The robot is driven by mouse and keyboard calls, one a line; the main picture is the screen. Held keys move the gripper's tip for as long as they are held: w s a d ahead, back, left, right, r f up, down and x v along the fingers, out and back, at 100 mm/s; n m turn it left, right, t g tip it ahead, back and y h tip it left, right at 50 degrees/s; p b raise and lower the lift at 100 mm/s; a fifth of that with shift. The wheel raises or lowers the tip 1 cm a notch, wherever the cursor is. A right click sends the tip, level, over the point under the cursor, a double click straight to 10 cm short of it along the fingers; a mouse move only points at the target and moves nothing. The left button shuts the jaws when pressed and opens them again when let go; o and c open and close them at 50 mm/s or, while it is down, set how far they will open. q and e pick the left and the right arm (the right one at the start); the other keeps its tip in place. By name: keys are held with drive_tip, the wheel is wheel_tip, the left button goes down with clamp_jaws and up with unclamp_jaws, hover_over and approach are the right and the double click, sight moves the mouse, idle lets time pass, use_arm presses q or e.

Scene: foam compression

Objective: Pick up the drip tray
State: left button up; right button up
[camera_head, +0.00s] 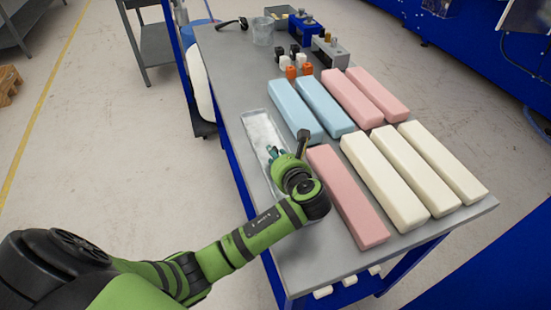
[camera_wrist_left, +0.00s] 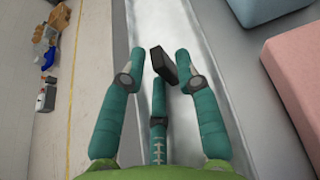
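The drip tray (camera_head: 261,126) is a long, shallow, pale metal tray lying along the left edge of the grey table. Its inner surface fills the middle of the left wrist view (camera_wrist_left: 200,40). My left gripper (camera_head: 273,154) is over the tray, with its teal fingers pointing at it. In the left wrist view the gripper (camera_wrist_left: 160,70) has its fingers spread apart, with nothing clearly held. A small black block shows between the fingers there; I cannot tell what it belongs to. My forearm and wrist hide the tray's near end. My right gripper is not in view.
Blue foam blocks (camera_head: 295,108), pink blocks (camera_head: 348,196) and cream blocks (camera_head: 385,176) lie on the table (camera_head: 230,70) right of the tray. Orange and white pieces, a clear container (camera_head: 263,32) and blue devices stand at the back. Floor is open left of the table.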

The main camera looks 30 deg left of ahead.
use_arm(q)
clamp_jaws()
drive_tip(key=shift+r, duration=0.1)
